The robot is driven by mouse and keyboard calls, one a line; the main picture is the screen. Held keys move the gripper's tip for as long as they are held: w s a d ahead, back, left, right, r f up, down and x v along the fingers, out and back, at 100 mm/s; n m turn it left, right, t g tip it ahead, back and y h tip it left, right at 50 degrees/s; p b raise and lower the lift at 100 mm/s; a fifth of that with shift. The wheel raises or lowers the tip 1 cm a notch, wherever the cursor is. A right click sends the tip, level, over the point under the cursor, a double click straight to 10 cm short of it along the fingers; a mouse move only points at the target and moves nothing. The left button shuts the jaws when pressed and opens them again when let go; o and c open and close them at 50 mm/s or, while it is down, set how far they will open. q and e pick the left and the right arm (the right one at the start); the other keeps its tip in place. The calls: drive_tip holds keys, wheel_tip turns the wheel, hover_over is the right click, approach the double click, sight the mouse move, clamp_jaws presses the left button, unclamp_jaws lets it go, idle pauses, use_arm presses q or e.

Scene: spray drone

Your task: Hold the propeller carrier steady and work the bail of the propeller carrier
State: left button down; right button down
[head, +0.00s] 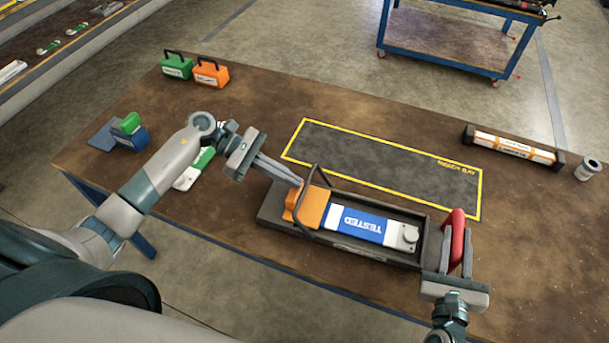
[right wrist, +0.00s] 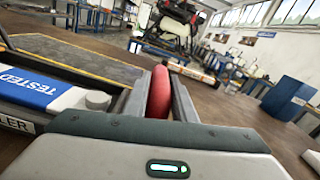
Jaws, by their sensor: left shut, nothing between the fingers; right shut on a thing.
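The propeller carrier (head: 272,214) is a long dark tray on the brown table, in front of the yellow-outlined mat. It holds an orange block (head: 309,208) and a blue and white piece marked TESTED (head: 356,222). Its thin dark bail (head: 313,170) arches up over the orange block at the left end. My left gripper (head: 297,182) is shut and empty, its fingertips close to the bail and orange block; I cannot tell whether they touch. My right gripper (head: 457,245) is shut on the red grip (head: 458,225) at the carrier's right end. The red grip shows between the fingers in the right wrist view (right wrist: 159,92).
The yellow-outlined mat (head: 380,160) behind the carrier is empty. Green (head: 176,66) and orange boxes (head: 210,72) stand at the back left. A green and white item (head: 187,177) lies beneath my left arm.

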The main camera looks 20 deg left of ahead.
use_arm(q)
drive_tip(key=shift+d+r+y, duration=0.2)
drive_tip(key=shift+r+y, duration=0.05)
drive_tip(key=shift+y, duration=0.05)
